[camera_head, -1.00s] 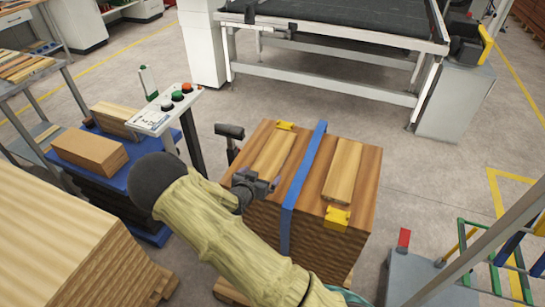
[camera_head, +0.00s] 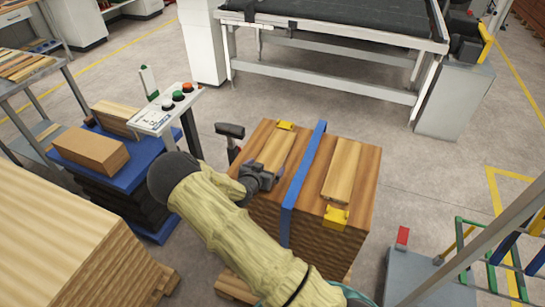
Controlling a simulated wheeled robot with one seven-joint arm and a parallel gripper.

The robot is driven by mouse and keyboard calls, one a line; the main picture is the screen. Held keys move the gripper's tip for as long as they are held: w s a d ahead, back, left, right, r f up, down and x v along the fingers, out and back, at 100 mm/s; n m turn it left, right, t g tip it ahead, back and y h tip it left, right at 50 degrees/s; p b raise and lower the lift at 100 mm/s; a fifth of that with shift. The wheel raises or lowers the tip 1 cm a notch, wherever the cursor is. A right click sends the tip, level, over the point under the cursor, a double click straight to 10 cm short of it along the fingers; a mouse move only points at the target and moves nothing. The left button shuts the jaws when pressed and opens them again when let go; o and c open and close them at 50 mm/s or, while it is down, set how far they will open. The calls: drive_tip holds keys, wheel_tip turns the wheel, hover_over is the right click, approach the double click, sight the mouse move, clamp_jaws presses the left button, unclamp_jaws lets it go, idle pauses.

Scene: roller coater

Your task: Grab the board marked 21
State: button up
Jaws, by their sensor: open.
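Two loose light-brown boards lie on top of a strapped wooden stack (camera_head: 262,218). The left board (camera_head: 277,150) is left of the blue strap (camera_head: 305,165), and the right board (camera_head: 342,170) is right of it. No number can be read on either board, so I cannot tell which is 21. My gripper (camera_head: 268,178) is open over the near end of the left board and hides that end. I cannot tell whether the fingers touch it.
Yellow corner pieces (camera_head: 336,216) sit on the stack's edges. A button panel (camera_head: 167,108) and a blue table with wood blocks (camera_head: 92,150) stand at left. A large wood pile (camera_head: 60,240) fills the lower left.

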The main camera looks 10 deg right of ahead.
drive_tip(key=shift+c, duration=0.4)
drive_tip(key=c, duration=1)
drive_tip(key=shift+o, duration=0.2)
drive_tip(key=shift+r, duration=0.15)
wheel_tip(320, 180, up, 10)
drive_tip(key=b, duration=0.1)
